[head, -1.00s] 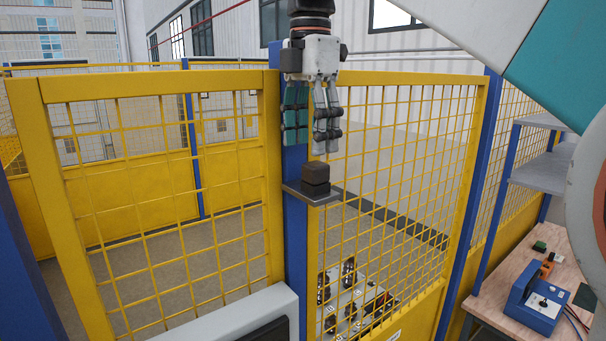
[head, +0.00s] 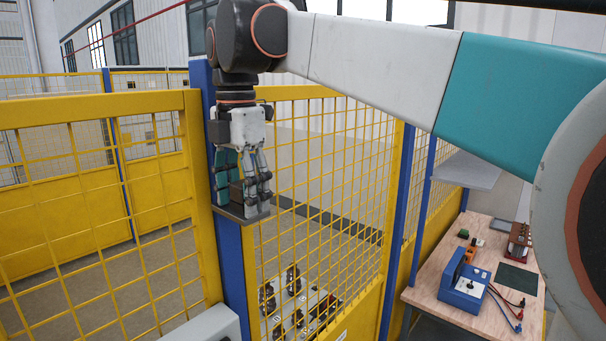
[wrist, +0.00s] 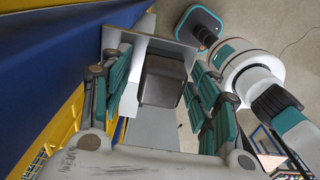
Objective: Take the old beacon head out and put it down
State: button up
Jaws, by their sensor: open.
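The old beacon head is a dark, box-like block (head: 236,194) on a small grey bracket plate (head: 241,215) fixed to the blue fence post (head: 229,262). In the head view it is partly hidden behind my fingers. My gripper (head: 243,188) points straight down over it, with its fingers on either side of the block. In the wrist view the dark block (wrist: 164,82) sits between the teal-padded fingers of my gripper (wrist: 160,88), with visible gaps on both sides. The gripper is open, and the block still rests on the plate.
Yellow mesh fence panels (head: 97,105) flank the post. At right, a wooden workbench (head: 430,285) holds a blue device (head: 463,288) with cables, a dark green mat (head: 517,278) and small parts. Another surface behind the mesh holds several dark parts (head: 293,280).

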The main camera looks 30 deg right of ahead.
jog(key=shift+s, duration=0.15)
jog(key=shift+c, duration=0.2)
jog(key=c, duration=1.1)
jog(key=shift+r, duration=0.1)
